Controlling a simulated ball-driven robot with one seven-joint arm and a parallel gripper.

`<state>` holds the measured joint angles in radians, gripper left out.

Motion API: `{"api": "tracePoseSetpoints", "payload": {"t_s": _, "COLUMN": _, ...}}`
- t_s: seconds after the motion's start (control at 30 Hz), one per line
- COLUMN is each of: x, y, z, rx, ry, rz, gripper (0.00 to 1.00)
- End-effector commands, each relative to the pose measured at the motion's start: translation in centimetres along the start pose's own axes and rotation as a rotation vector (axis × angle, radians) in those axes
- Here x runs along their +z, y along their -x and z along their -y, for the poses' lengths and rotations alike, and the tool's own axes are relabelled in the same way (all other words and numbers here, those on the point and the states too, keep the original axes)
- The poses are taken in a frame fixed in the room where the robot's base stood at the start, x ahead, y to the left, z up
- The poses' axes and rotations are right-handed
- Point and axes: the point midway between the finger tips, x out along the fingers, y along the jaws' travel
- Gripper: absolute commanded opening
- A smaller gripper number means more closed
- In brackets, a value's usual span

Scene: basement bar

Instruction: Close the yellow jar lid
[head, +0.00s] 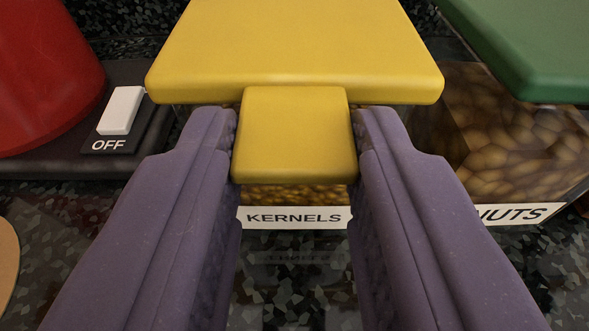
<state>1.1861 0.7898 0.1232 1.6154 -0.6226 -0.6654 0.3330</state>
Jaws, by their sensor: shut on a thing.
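The yellow jar lid (295,50) lies over the top of a jar in the upper middle of the view. Its front tab (296,135) juts toward me. The jar (292,216) below carries a white label reading "KERNELS", with brown contents showing above the label. My gripper (295,135) has purple fingers, one on each side of the tab, and is shut on it. Most of the jar is hidden by the lid and my fingers, and I cannot tell whether the lid is fully seated.
A green-lidded jar (535,45) labelled "NUTS" stands close on the right. A red rounded object (45,75) and a dark base with a white switch (121,110) marked "OFF" are on the left. The dark speckled counter (295,290) is bare in front.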

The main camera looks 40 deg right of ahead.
Motion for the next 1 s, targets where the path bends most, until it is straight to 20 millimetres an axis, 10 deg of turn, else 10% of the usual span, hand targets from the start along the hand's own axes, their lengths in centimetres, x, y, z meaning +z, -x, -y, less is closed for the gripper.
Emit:
{"api": "tracePoseSetpoints", "payload": {"t_s": 0.5, "x": 1.4, "y": -0.41, "z": -0.31, "rx": -0.001, "ry": -0.004, "rz": 0.006, "gripper": 0.0}}
{"api": "tracePoseSetpoints", "payload": {"t_s": 0.53, "x": 1.4, "y": -0.42, "z": -0.31, "rx": -0.001, "ry": -0.004, "rz": 0.006, "gripper": 0.4}}
{"api": "tracePoseSetpoints", "payload": {"t_s": 0.6, "x": 1.27, "y": -0.43, "z": -0.31, "rx": -0.001, "ry": -0.004, "rz": 0.003, "gripper": 0.57}}
{"api": "tracePoseSetpoints", "payload": {"t_s": 1.0, "x": 0.53, "y": 0.5, "z": -0.4, "rx": 0.0, "ry": -0.003, "rz": -0.007, "gripper": 0.6}}
